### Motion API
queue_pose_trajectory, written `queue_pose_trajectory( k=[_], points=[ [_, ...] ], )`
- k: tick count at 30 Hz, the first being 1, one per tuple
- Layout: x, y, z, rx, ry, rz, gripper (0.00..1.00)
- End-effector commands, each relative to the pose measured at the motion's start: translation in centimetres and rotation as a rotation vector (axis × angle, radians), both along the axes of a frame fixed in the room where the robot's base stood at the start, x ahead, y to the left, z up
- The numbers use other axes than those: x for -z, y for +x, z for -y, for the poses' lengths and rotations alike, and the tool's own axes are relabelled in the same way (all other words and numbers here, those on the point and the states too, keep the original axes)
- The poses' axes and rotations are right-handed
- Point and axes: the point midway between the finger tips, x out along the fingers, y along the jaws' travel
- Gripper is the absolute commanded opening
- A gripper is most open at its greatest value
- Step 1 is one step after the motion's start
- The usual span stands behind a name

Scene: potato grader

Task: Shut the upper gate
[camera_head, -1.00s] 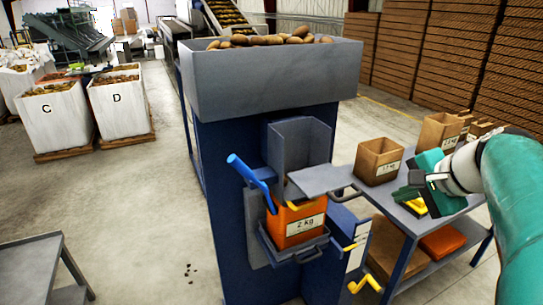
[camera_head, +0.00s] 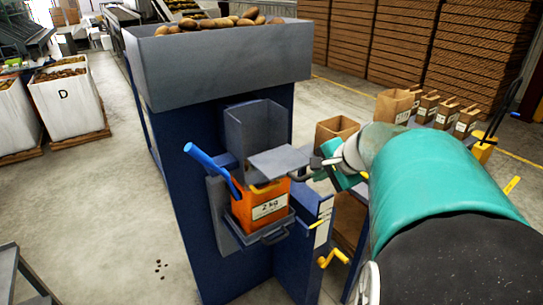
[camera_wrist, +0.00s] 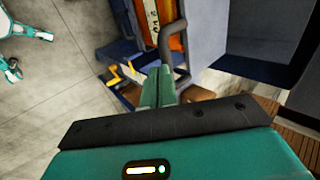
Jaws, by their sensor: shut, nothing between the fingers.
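The upper gate appears to be the flat grey plate (camera_head: 279,162) that sticks out to the right from the grey chute on the blue grader, above the orange 2 kg container. A dark loop handle (camera_head: 302,177) sits at the plate's outer end; it also shows in the wrist view (camera_wrist: 173,40). My gripper (camera_head: 318,168) is beside that handle, partly hidden by my wrist in the head view. In the wrist view my gripper's teal fingers (camera_wrist: 159,74) are together and empty, close to the handle's end. I cannot tell whether they touch it.
A blue lever (camera_head: 212,168) slants at the chute's left. The orange container (camera_head: 262,208) rests in a tray below. A yellow crank (camera_head: 332,257) juts out lower right. Potatoes fill the hopper (camera_head: 220,68). Paper bags (camera_head: 394,105) stand behind my arm.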

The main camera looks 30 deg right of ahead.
Motion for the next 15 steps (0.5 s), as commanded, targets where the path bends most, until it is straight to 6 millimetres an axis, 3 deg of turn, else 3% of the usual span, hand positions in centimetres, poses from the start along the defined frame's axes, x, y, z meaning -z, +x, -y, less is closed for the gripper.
queue_pose_trajectory(
  k=[8,11,15],
  points=[
    [0.0,0.2,0.0,-0.001,-0.001,0.0,0.0],
    [0.1,1.4,0.0,-0.003,0.0,-0.002,0.0],
    [0.1,4.9,-0.2,-0.006,-0.001,-0.003,0.0]
  ],
)
